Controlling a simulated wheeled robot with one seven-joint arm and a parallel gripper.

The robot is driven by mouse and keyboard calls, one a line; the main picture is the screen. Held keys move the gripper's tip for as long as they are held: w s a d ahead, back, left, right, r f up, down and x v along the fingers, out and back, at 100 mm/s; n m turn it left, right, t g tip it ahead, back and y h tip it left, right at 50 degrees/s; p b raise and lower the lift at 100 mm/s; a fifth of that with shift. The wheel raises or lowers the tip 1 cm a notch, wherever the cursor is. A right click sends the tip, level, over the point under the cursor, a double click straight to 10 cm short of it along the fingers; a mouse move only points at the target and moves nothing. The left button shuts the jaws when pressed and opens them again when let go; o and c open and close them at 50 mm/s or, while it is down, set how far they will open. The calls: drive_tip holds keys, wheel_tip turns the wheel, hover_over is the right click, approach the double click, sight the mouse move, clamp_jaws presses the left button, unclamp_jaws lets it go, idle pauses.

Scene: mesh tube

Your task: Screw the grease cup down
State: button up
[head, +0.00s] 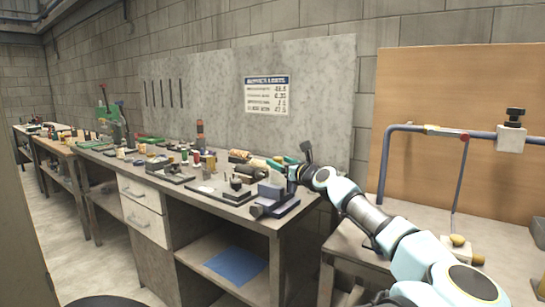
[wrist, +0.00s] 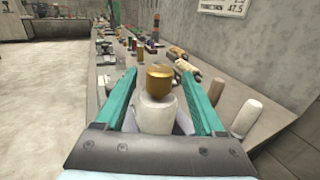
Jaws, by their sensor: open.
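A brass-coloured cup, which looks like the grease cup (wrist: 159,80), sits upright on top of a pale grey cylinder (wrist: 155,114) in the wrist view. My gripper (wrist: 159,74) is open, with one green finger on each side of the cup and a visible gap to both. The cylinder's lower part is hidden behind the gripper's dark palm edge. In the head view my gripper (head: 282,163) is over the right end of the long bench, and the cup cannot be made out clearly there. Any thread under the cup is hidden.
The long bench (head: 180,215) is crowded with small tools and parts. A dark vise-like block (head: 270,197) stands at its near right corner. A pale cylinder (wrist: 246,117) stands right of my gripper. A bent pipe frame (head: 385,165) stands on the right-hand table.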

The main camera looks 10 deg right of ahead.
drive_tip(key=p+x, duration=0.1)
drive_tip(key=x, duration=0.4)
clamp_jaws()
idle(0.6)
